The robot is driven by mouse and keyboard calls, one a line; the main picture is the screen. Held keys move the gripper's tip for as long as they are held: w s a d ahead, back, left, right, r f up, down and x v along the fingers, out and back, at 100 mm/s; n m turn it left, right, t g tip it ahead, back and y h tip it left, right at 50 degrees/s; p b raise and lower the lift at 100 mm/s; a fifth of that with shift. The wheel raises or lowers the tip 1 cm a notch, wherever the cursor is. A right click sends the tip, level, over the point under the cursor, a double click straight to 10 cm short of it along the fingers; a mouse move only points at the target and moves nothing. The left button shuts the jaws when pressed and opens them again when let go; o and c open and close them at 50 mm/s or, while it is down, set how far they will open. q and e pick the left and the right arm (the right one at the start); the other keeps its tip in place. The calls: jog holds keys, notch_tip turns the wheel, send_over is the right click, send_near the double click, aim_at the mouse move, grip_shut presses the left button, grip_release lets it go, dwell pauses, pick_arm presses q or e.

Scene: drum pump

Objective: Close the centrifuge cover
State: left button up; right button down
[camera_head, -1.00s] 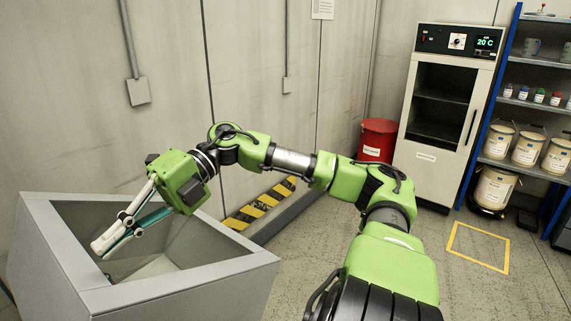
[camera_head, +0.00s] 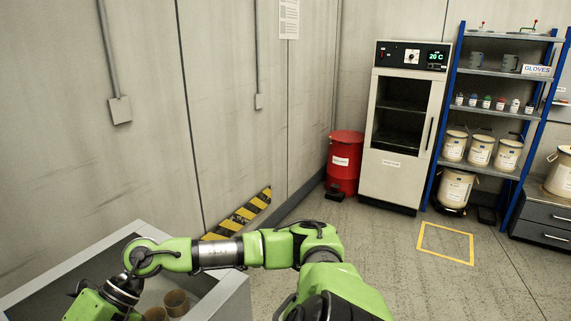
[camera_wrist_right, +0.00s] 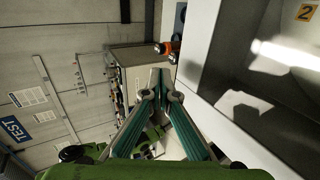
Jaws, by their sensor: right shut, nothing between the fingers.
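I cannot make out a centrifuge or its cover for certain in either view. My right gripper (camera_wrist_right: 159,78) shows in the right wrist view, its two teal-sided fingers brought together at the tips with nothing between them. It points along the side of a pale, box-like body (camera_wrist_right: 235,135) with a dark recess. In the head view my arm reaches across to the lower left, and its fingers are out of frame. My left gripper is in neither view.
A grey open bin (camera_head: 232,292) with brown cups (camera_head: 176,301) inside stands at the lower left. A red drum (camera_head: 345,162), a white oven cabinet (camera_head: 393,172) and a blue-framed shelf (camera_head: 440,130) stand at the back. The floor in front is clear.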

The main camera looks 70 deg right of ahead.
jog(key=f, duration=0.1)
jog(key=a+f, duration=0.1)
jog(key=f, duration=0.1)
jog(key=shift+w+a+f+b, duration=0.25)
jog(key=shift+a+b, duration=0.1)
jog(key=shift+s+f, duration=0.1)
jog(key=shift+s, duration=0.05)
jog(key=shift+f, duration=0.1)
